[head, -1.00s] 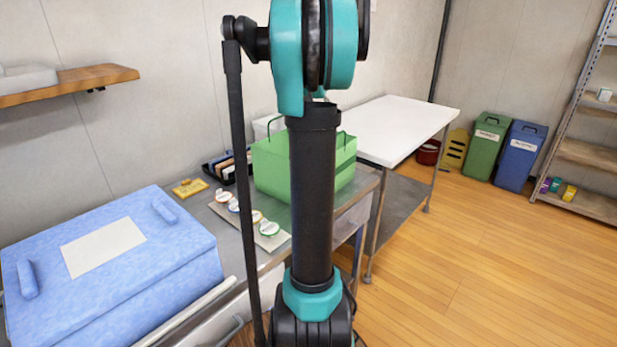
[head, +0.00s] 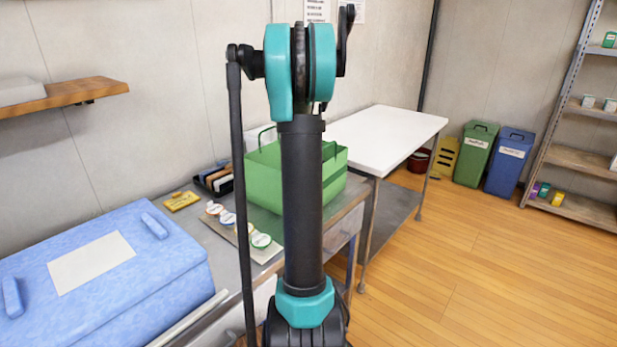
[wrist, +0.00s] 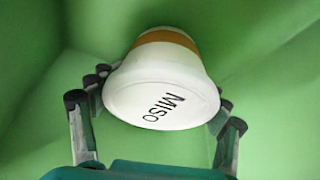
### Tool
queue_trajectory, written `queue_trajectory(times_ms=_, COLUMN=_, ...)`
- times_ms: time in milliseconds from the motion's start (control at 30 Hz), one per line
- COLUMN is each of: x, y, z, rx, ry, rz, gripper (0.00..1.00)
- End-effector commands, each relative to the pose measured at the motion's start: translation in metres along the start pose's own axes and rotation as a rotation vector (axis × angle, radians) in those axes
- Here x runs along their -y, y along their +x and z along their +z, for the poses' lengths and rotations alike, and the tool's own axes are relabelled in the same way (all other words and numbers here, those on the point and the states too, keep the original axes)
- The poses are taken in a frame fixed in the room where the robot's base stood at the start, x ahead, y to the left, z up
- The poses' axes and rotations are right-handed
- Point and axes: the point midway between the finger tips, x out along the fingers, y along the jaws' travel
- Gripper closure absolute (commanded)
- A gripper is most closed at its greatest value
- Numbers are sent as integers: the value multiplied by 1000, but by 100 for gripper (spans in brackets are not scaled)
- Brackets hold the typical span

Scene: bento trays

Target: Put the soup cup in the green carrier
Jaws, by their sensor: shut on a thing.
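The soup cup (wrist: 160,85) is white with a tan-brown band and the word MISO on the face toward me. My gripper (wrist: 163,100) is shut on it, with fingers on both sides of the cup. Green walls of the carrier surround the cup in the wrist view. I cannot tell whether the cup touches the carrier's floor. In the head view the green carrier (head: 261,181) stands on the metal counter, partly hidden behind my arm. My gripper and the cup are out of sight in the head view.
A large blue box (head: 165,265) fills the left front. A white table (head: 385,130) stands at the back right.

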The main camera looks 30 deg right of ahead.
Motion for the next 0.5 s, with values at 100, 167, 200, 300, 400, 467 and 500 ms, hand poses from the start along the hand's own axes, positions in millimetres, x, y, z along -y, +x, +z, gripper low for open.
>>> queue_trajectory(times_ms=100, x=0, y=15, z=6, rx=0, ry=0, rz=0, gripper=62)
queue_trajectory(times_ms=167, x=0, y=18, z=8, rx=0, ry=0, rz=0, gripper=62)
queue_trajectory(times_ms=200, x=0, y=19, z=8, rx=0, ry=0, rz=0, gripper=62)
queue_trajectory(times_ms=300, x=0, y=18, z=8, rx=0, ry=0, rz=0, gripper=62)
queue_trajectory(times_ms=400, x=0, y=19, z=8, rx=0, ry=0, rz=0, gripper=62)
queue_trajectory(times_ms=467, x=0, y=20, z=8, rx=0, ry=0, rz=0, gripper=62)
queue_trajectory(times_ms=500, x=0, y=21, z=9, rx=0, ry=0, rz=0, gripper=62)
